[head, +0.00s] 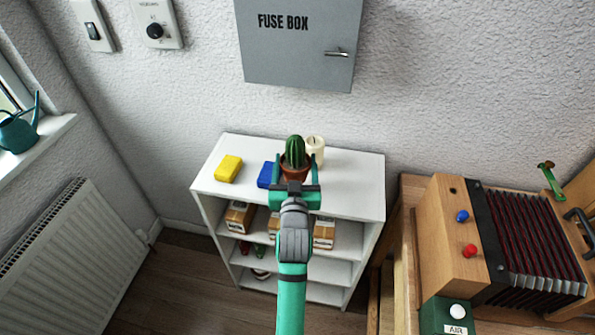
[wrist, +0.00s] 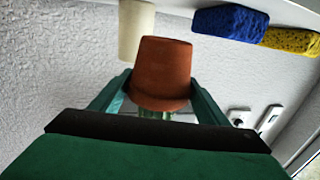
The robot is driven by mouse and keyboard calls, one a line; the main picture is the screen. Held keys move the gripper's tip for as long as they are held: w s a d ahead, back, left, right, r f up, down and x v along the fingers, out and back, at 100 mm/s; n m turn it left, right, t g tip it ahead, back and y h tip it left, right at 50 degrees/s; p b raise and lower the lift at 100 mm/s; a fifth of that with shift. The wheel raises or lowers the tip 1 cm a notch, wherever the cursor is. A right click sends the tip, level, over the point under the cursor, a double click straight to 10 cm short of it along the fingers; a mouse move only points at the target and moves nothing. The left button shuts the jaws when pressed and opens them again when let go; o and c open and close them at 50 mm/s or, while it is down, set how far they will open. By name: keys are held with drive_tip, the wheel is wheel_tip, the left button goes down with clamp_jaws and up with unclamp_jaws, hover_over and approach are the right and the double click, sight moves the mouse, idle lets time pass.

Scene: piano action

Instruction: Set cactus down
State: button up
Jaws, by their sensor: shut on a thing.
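The cactus (head: 295,151) is green and ribbed, upright in a terracotta pot (head: 296,170). My gripper (head: 296,167) is shut on the pot, one finger on each side, over the top of the white shelf unit (head: 350,178). The wrist view, which is upside down, shows the pot (wrist: 163,70) between my green fingers, with its base towards the shelf top. The cactus is mostly hidden there behind the pot and my gripper. I cannot tell for sure whether the pot touches the shelf top.
A cream candle (head: 316,150) stands just behind the pot on the right. A blue sponge (head: 267,175) lies close on the left, a yellow sponge (head: 229,168) farther left. The shelf top's right side is clear. A grey fuse box (head: 297,45) hangs above.

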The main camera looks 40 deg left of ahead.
drive_tip(key=shift+w+a+f, duration=0.15)
drive_tip(key=shift+w+f, duration=0.4)
drive_tip(key=shift+f, duration=0.75)
drive_tip(key=shift+w+f, duration=0.15)
drive_tip(key=shift+f, duration=0.75)
drive_tip(key=shift+f, duration=0.15)
drive_tip(key=o, duration=1.4)
drive_tip(key=shift+s, duration=0.1)
drive_tip(key=v, duration=1.1)
drive_tip(key=shift+s+d, duration=0.25)
drive_tip(key=shift+d, duration=0.05)
drive_tip(key=shift+s, duration=0.1)
